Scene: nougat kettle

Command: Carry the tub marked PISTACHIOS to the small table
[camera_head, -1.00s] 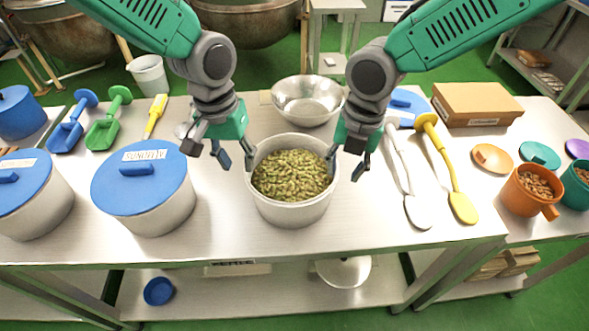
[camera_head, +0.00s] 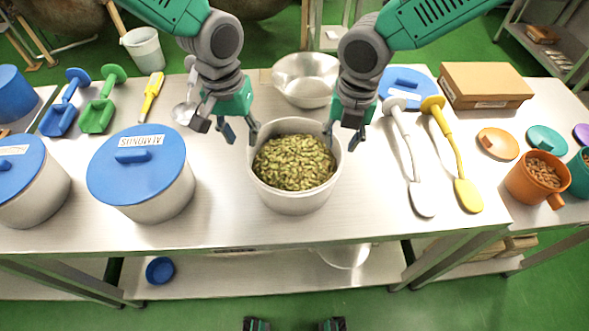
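The white round tub (camera_head: 294,199) stands open and upright on the steel table, full of green pistachios (camera_head: 293,162). I see no marking on its visible side. My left gripper (camera_head: 240,136) is at the tub's back left rim, with its fingers spread; its inner finger overlaps the rim in view. My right gripper (camera_head: 343,142) is at the back right rim, its fingers also spread. Whether any finger touches the tub I cannot tell. I cannot tell which surface is the small table.
A blue-lidded tub marked ALMONDS (camera_head: 140,178) stands left of the open tub. A steel bowl (camera_head: 306,80) is behind it. White (camera_head: 410,155) and yellow (camera_head: 455,160) spoons lie to the right, near a cardboard box (camera_head: 485,85). The table in front is clear.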

